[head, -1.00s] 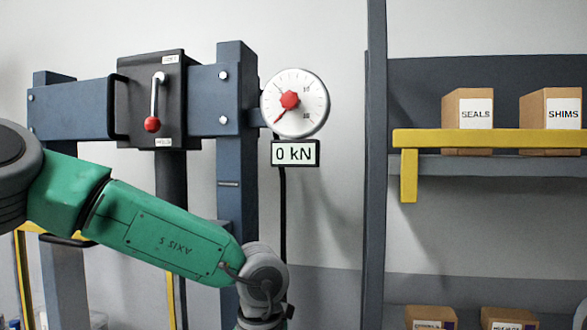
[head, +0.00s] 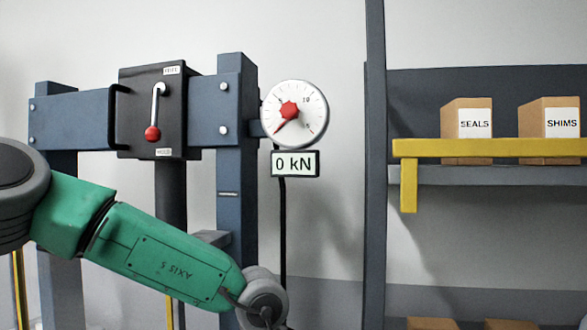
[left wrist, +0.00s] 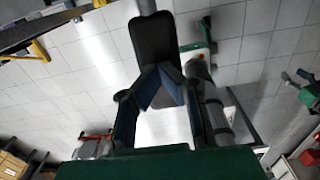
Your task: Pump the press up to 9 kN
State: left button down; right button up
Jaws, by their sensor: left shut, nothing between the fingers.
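The blue press (head: 238,110) stands at the left of the head view. Its round gauge (head: 295,114) has a red needle pointing down-left, and the readout below (head: 295,164) shows 0 kN. A valve lever with a red knob (head: 152,133) hangs downward on a black plate (head: 135,88); the small labels are hard to read. My left arm crosses the lower left of the head view, its gripper below the picture edge. In the left wrist view my left gripper (left wrist: 158,62) is shut and empty. No pump handle is clearly visible. My right gripper is not in view.
A shelf rack with a yellow edge (head: 480,149) at right holds a SEALS box (head: 467,134) and a SHIMS box (head: 548,134). More boxes show at the bottom edge. The left wrist view shows tiled floor (left wrist: 90,60) with free room and cardboard boxes (left wrist: 12,166) at lower left.

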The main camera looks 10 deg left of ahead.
pick_arm(q)
notch_tip(320, 180, down, 14)
jog(key=b, duration=0.5)
notch_tip(320, 180, up, 17)
jog(key=p, duration=0.5)
jog(key=shift+r+p, duration=0.1)
jog(key=shift+p, duration=0.25)
dwell(0.6)
jog(key=shift+f+b, duration=0.35)
jog(key=shift+f, duration=1.3)
